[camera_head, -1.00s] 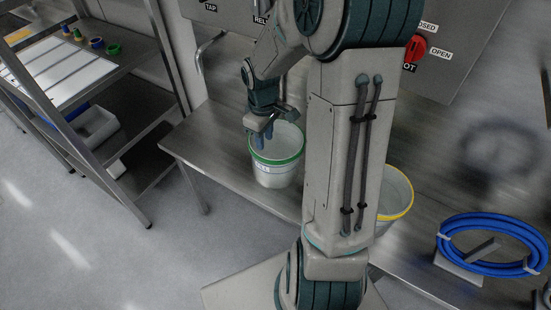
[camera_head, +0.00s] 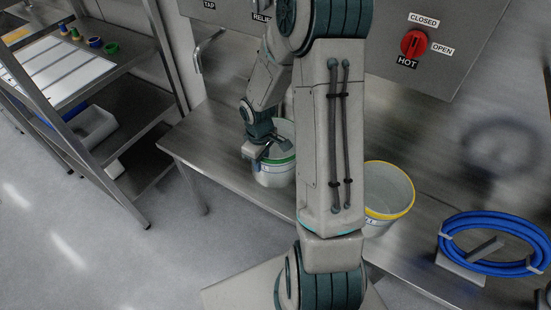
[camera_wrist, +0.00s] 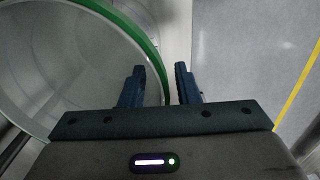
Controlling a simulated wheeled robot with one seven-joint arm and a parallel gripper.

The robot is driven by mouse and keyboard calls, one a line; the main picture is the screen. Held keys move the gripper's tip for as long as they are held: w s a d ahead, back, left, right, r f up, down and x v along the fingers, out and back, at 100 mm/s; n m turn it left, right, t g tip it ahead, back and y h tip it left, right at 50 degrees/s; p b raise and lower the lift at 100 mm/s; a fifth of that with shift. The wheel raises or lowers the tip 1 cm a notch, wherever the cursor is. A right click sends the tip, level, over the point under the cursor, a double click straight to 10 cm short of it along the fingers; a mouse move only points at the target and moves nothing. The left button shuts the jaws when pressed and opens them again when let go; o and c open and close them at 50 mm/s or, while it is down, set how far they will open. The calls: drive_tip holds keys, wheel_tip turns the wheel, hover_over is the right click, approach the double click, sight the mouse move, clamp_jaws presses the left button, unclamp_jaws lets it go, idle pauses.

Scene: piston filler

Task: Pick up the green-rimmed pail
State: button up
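The green-rimmed pail (camera_head: 275,174) is whitish and stands upright on the metal bench, partly hidden by my arm in the head view. In the wrist view its green rim (camera_wrist: 139,38) curves down between the two blue fingers of my gripper (camera_wrist: 160,84). One finger is over the inside of the pail and the other is outside the wall. The fingers are apart, with a gap beside the rim on the right. In the head view my gripper (camera_head: 262,155) is at the pail's near left rim, and its fingertips are hard to see.
A yellow-rimmed pail (camera_head: 387,196) stands to the right behind my arm. A blue coiled hose (camera_head: 492,243) lies further right on the metal bench (camera_head: 205,150). A panel with a red valve knob (camera_head: 414,43) is behind. A shelf rack (camera_head: 118,190) stands at the left.

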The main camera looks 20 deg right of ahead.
drive_tip(key=shift+c, duration=0.3)
clamp_jaws()
drive_tip(key=shift+s, duration=0.1)
idle(1.0)
